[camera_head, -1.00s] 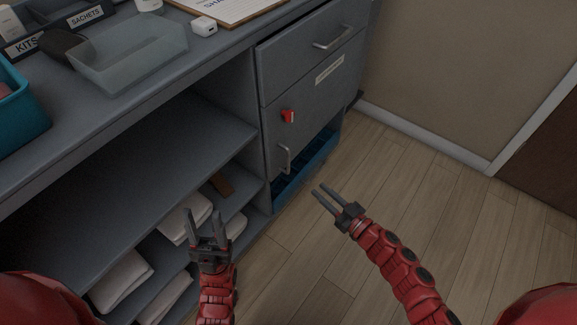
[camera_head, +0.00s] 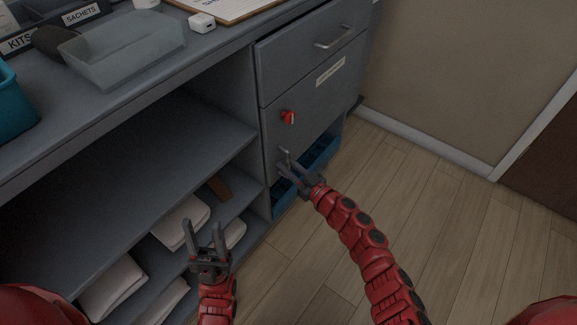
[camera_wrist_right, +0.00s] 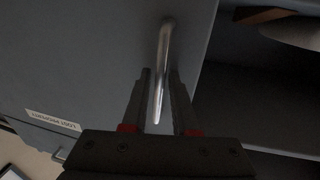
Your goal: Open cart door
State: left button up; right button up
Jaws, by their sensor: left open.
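The cart door (camera_head: 312,112) is the grey lower panel under a drawer, and it is shut. It carries a red latch knob (camera_head: 288,117) and a metal bar handle (camera_head: 285,154) low on its left side. My right gripper (camera_head: 289,170) is at this handle. In the right wrist view the handle (camera_wrist_right: 164,65) lies between the two fingers, with gaps visible beside it, so the gripper looks open around it. My left gripper (camera_head: 206,236) is open and empty, in front of the lower shelves.
Open shelves (camera_head: 130,180) with folded white towels (camera_head: 181,222) are left of the door. A blue crate (camera_head: 319,152) sits below the door. A drawer (camera_head: 312,50) is above. The wooden floor (camera_head: 430,210) to the right is clear.

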grip_shut()
dwell(1.4)
